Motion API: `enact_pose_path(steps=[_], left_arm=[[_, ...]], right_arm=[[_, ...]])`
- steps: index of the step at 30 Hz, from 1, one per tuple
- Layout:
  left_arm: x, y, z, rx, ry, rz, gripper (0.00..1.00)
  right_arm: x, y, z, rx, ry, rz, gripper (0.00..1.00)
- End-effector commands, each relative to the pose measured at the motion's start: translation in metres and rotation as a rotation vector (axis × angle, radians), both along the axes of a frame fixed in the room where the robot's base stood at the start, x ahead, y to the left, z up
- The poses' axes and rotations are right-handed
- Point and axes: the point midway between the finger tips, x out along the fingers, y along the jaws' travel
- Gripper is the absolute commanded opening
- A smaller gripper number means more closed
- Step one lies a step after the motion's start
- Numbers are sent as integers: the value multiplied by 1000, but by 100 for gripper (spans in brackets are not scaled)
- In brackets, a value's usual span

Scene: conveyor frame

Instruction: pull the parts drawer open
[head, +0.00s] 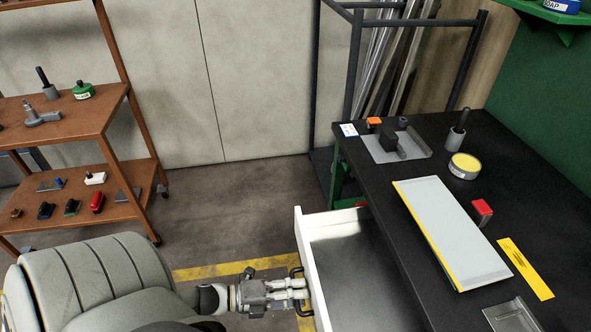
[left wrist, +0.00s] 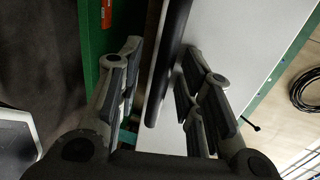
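The parts drawer (head: 302,262) is white and stands pulled out from under the dark workbench, with its grey inside showing. Its black handle (head: 295,272) is on the front panel; in the left wrist view it is a dark bar (left wrist: 172,55) beside the white panel. My left gripper (head: 298,288) is at the handle. In the left wrist view its two fingers (left wrist: 163,85) stand apart, one on each side of the bar, with a gap on the left side. Whether the right finger touches the bar I cannot tell. My right gripper is not in view.
The workbench (head: 365,205) holds a white panel (head: 450,232), a red-topped box (head: 481,210) and a yellow tin (head: 464,166). An orange shelf rack (head: 65,130) stands at the left. The floor (head: 235,205) between rack and bench is clear.

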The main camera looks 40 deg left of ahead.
Motion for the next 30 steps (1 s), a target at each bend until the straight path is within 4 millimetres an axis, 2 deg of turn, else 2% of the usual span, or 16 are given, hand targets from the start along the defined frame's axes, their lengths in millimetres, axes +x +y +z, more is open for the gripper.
enact_pose_path(steps=[8, 21, 30], left_arm=[[-7, 5, 1, 1, 1, 0, 34], [-70, 54, 17, 1, 4, 1, 34], [-92, 72, 24, 1, 1, 0, 34]], right_arm=[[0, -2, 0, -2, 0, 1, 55], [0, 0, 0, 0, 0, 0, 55], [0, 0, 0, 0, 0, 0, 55]])
